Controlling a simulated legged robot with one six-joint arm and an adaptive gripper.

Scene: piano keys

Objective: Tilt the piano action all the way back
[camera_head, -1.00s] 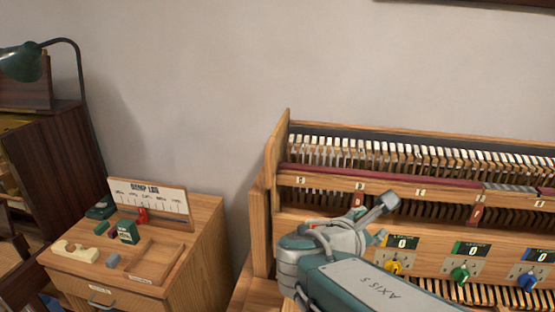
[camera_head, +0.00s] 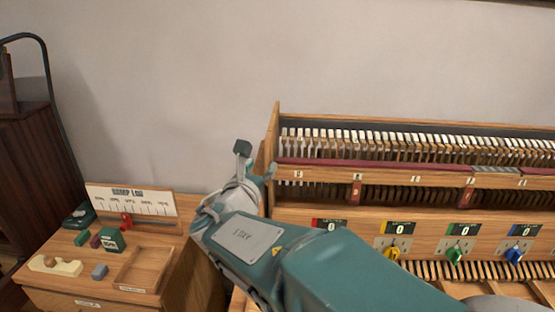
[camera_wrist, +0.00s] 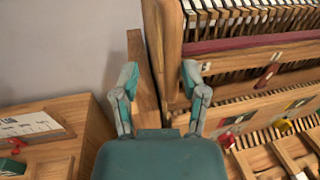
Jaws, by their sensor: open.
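The piano action (camera_head: 400,178) is a long wooden frame with a row of white-topped hammers and a dark red rail. It stands at the right in the head view, and its left end (camera_head: 273,135) is a wooden side panel. In the wrist view the action (camera_wrist: 235,45) fills the upper right. My gripper (camera_head: 257,160) is at the left end of the action. In the wrist view my gripper (camera_wrist: 160,80) is open, with its fingers apart and wooden upright edges showing between them. I cannot tell whether a finger touches the wood.
A wooden cabinet (camera_head: 195,212) stands left of the piano, with a "HAMP LAB"-like sign (camera_head: 132,203), small blocks and a shallow tray (camera_head: 140,270). Coloured knobs, including a green one (camera_head: 454,256), line the panel below the action. The wall behind is bare.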

